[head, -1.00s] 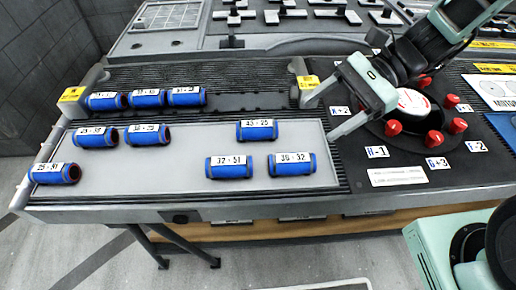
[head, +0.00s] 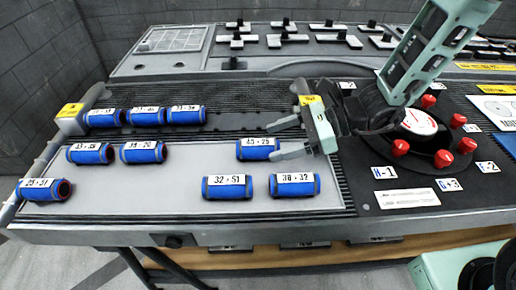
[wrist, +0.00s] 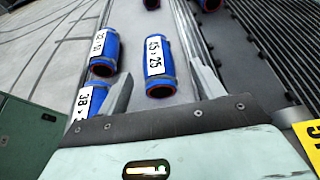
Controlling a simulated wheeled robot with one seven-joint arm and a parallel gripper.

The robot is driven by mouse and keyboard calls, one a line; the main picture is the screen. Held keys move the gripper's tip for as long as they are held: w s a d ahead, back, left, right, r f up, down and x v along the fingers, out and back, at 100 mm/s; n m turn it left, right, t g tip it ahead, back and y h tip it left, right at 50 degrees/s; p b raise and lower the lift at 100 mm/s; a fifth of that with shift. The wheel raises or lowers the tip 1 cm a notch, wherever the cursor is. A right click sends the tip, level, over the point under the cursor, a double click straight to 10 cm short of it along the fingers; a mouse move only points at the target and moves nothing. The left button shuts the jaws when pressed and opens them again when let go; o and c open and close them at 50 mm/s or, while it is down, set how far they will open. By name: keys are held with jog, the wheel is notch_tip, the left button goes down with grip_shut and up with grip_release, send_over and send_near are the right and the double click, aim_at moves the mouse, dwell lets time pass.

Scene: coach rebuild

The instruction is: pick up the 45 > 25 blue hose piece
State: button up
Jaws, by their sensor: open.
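The blue hose piece labelled 45 > 25 (head: 258,149) lies on the grey panel, right of the middle. In the wrist view the same hose piece (wrist: 160,66) lies between and just beyond the fingertips, its dark open end towards me. My gripper (head: 274,139) is open, its fingers pointing left at the right end of this piece. In the wrist view my gripper (wrist: 160,85) has one finger on each side of the piece, with nothing held. Whether a finger touches it, I cannot tell.
Blue hose pieces 32 > 51 (head: 227,187) and 38 > 32 (head: 294,185) lie close in front; the latter is beside my left finger in the wrist view (wrist: 90,100). Several more lie at the left. A dial with red knobs (head: 420,122) is at the right. The panel's middle (head: 190,180) is bare.

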aim_at(258, 148)
jog(key=shift+x, duration=2.7)
jog(key=shift+s, duration=0.1)
jog(key=c, duration=1.1)
